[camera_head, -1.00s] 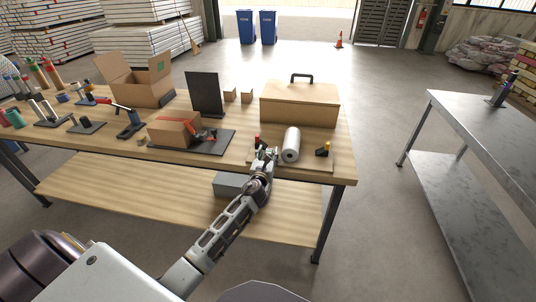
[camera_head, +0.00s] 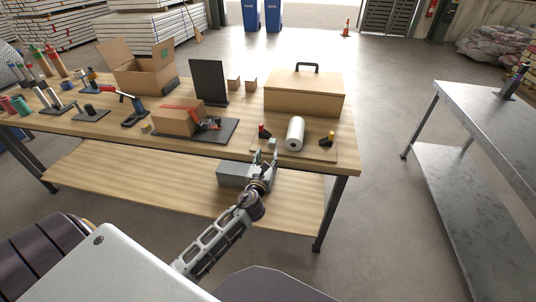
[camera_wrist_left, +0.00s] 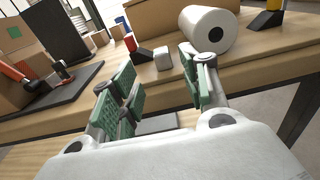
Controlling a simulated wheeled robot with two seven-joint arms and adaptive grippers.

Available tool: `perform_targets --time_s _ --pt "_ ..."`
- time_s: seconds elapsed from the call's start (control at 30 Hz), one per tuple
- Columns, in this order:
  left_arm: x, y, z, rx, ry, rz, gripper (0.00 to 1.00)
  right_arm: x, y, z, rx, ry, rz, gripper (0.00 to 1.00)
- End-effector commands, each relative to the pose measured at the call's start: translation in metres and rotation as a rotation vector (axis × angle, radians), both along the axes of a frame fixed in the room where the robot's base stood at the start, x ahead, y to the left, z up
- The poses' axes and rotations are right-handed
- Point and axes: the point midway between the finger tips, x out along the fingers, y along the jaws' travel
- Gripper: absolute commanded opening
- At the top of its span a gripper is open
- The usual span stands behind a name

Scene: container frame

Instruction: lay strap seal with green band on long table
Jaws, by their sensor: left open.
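The long table (camera_head: 215,154) is a wooden bench with a lower shelf, across the middle of the head view. My left gripper (camera_head: 264,154) is at its front edge, near the white roll. In the wrist view my left gripper (camera_wrist_left: 160,92) has its green-padded fingers apart, with nothing between them. A small pale grey block (camera_wrist_left: 162,58) lies on the table beyond the fingers, beside a red-and-black wedge piece (camera_wrist_left: 138,50). I cannot make out a green band on it, so I cannot tell whether it is the strap seal. My right gripper is not in view.
The white roll (camera_head: 295,133) and a yellow-and-black piece (camera_head: 327,139) are on a board at the table's right end. A wooden box with a handle (camera_head: 304,93) stands behind. A taped carton (camera_head: 178,118) is to the left. A metal table (camera_head: 490,125) stands apart at right.

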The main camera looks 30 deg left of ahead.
Motion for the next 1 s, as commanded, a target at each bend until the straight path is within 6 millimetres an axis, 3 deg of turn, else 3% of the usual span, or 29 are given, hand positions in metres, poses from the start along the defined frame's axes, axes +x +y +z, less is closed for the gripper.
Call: perform_targets --time_s 0.3,1.0 --pt "-0.017 -0.005 0.001 0.001 -0.001 -0.001 0.46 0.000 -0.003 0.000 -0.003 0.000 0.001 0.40" --pt "-0.018 -0.005 0.001 0.000 -0.001 0.000 0.46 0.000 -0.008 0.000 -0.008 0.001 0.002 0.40"
